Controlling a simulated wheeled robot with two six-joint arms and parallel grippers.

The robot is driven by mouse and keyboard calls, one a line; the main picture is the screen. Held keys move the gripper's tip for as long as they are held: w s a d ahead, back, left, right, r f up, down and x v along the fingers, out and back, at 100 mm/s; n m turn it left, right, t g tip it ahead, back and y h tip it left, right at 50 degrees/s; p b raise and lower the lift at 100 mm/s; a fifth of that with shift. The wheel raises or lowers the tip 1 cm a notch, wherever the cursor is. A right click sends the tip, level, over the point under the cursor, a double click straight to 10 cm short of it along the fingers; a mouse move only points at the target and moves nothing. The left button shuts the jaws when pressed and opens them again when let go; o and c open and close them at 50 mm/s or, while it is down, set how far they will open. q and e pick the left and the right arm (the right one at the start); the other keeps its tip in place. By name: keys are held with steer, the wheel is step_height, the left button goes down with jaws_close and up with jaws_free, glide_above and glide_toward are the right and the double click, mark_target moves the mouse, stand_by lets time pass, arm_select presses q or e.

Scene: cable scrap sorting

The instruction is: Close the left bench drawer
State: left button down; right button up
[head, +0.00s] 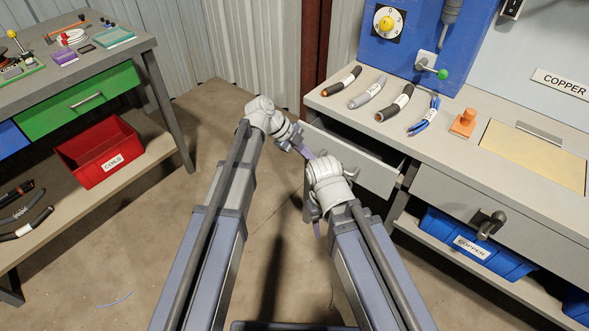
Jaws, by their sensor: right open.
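The open drawer (368,172) is a pale grey drawer at the left end of the right-hand bench (440,134). It is pulled out, and a dark gap shows behind its front. My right gripper (313,212) is open, just left of the drawer front and largely hidden by its own wrist. I cannot tell whether it touches the drawer. My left gripper (302,150) is close to the drawer's left end, with a small purple finger part visible. Its jaw opening cannot be made out.
A closed grey drawer (445,205) with a dark handle is on the right. Cable pieces lie on the bench top. The left table has a green drawer (85,100) and a red bin (103,150). Floor between is mostly clear.

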mark_target(322, 143)
arm_select(q)
steer(key=w+d, duration=0.2)
steer(key=w, duration=0.1)
steer(key=w+d, duration=0.1)
steer(key=w, duration=0.1)
steer(key=shift+w+d, duration=0.2)
steer(key=shift+d, duration=0.2)
steer(key=shift+w+d, duration=0.1)
arm_select(e)
steer(key=shift+a, duration=0.15)
